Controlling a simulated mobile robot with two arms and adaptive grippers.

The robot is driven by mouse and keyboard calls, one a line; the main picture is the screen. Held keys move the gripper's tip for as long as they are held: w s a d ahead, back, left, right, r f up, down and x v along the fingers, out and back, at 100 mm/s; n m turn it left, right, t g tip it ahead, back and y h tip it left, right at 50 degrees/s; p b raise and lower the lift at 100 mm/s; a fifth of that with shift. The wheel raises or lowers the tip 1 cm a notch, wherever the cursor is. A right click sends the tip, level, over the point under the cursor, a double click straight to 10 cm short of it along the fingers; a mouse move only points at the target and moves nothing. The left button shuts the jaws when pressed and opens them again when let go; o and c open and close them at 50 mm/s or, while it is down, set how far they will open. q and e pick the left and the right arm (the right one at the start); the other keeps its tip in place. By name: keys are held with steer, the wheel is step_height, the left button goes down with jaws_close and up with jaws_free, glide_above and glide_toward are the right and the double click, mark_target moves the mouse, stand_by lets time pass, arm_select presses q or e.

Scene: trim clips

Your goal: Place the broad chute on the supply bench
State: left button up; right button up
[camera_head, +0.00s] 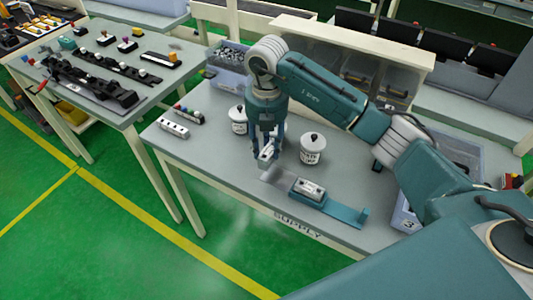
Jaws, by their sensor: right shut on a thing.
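The supply bench (232,178) is a grey-topped table with "SUPPLY" lettering on its front edge. My right gripper (267,148) points down over the middle of the bench, shut on a small silvery piece (267,153). The fingers hide part of this piece, and I cannot tell for sure that it is the broad chute. A pale patch shows just below it, and whether the piece touches the bench is unclear. A teal long holder (343,211) lies on the bench to the right, with a silvery block (309,189) in its left end. My left gripper is not in view.
White lidded pots (312,150) (238,121) stand on both sides of the gripper. A white strip (173,128) lies at the bench's left. Bins (231,57) stand behind. A second table (60,45) with black parts is at left. The bench's front left is clear.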

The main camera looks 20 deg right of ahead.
mark_target(266, 149)
step_height(266, 149, down, 4)
steer(key=shift+r+p, duration=0.15)
steer(key=shift+p, duration=0.25)
steer(key=shift+f, duration=0.2)
steer(key=o, duration=1.3)
steer(key=shift+c, duration=0.2)
